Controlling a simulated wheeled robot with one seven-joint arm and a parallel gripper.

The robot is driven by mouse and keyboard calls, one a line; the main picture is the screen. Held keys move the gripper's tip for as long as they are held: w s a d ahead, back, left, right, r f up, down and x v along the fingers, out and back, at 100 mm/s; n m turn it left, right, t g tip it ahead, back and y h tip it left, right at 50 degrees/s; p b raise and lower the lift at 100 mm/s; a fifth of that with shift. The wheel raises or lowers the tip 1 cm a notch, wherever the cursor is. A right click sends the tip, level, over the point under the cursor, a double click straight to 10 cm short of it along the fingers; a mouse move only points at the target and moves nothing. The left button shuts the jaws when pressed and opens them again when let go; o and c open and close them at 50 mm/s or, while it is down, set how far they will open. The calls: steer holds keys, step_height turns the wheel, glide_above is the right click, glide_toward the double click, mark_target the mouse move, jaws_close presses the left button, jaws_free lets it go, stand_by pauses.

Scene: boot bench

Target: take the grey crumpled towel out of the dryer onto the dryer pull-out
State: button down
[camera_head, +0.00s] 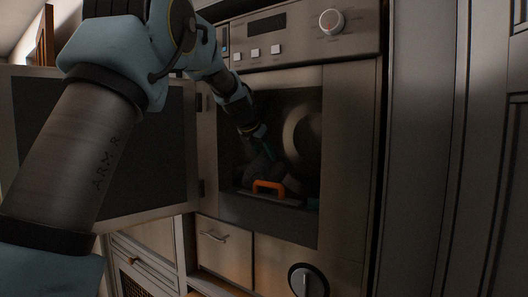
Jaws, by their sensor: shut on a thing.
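The dryer (348,150) stands in front of me with its door (150,150) swung open to the left. My arm reaches in from the upper left, and my gripper (262,142) is inside the dark opening. It is shut on a dim grey shape, the grey crumpled towel (262,168), low in the left part of the opening. The fingertips and much of the towel are hard to make out in the shadow. I cannot tell for sure which part is the dryer pull-out; a closed drawer front (224,250) with a bar handle sits below the opening.
An orange handle (268,187) stands at the front lower edge of the opening, close below the towel. A control panel with a knob (331,21) is above. A round dark dial (305,281) is at the lower right. Tall cabinet panels (430,150) close off the right.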

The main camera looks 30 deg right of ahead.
steer(key=shift+c, duration=0.9)
jaws_free()
steer(key=shift+f, duration=0.1)
